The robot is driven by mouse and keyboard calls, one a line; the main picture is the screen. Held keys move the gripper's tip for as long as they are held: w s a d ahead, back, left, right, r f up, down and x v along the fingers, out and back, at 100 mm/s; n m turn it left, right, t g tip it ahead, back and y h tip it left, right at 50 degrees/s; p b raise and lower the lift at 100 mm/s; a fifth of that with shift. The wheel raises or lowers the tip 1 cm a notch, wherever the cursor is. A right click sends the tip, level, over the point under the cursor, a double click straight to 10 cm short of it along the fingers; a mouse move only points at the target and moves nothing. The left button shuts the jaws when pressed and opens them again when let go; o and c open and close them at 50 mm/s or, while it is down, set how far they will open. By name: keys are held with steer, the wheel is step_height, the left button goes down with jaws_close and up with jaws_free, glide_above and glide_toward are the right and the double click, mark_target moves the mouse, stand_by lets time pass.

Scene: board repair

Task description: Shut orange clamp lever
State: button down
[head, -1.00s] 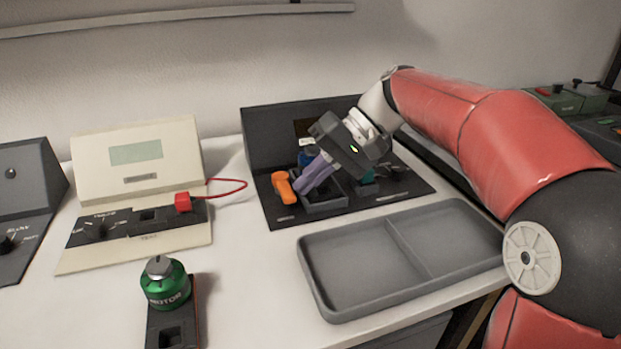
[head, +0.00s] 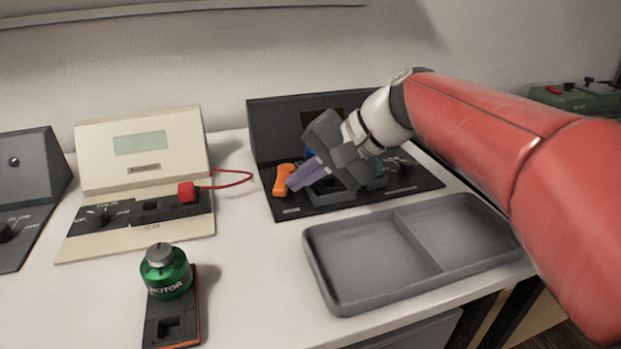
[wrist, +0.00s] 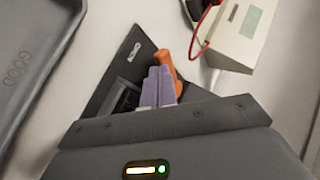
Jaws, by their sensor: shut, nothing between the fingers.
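The orange clamp lever (head: 283,179) stands at the left side of the black fixture (head: 290,211). It also shows in the wrist view (wrist: 167,62), just beyond my fingertips. My gripper (head: 296,183) is shut, with its purple fingers side by side and nothing between them. The fingers point down and left, with their tips right beside the lever. I cannot tell whether they touch it. In the wrist view my gripper (wrist: 160,75) partly covers the lever's lower part. A grey socket (head: 326,196) on the fixture is partly hidden behind my gripper.
A grey two-part tray (head: 330,299) lies in front of the fixture. A cream meter (head: 187,238) with a red plug (head: 187,192) and cable stands to the left. A green motor (head: 166,272) sits on a small base at the front left. White table is clear between them.

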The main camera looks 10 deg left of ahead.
mark_target(278, 188)
steer(key=a+m+t, duration=0.1)
steer(key=m, duration=0.1)
steer(key=s+a+m+t+h, duration=0.1)
steer(key=m+t, duration=0.1)
steer(key=shift+s+a+m+t, duration=0.15)
steer(key=shift+a+m+t, duration=0.05)
steer(key=shift+m+t, duration=0.1)
steer(key=shift+a, duration=0.75)
steer(key=shift+w+d, duration=0.35)
steer(key=shift+w, duration=0.4)
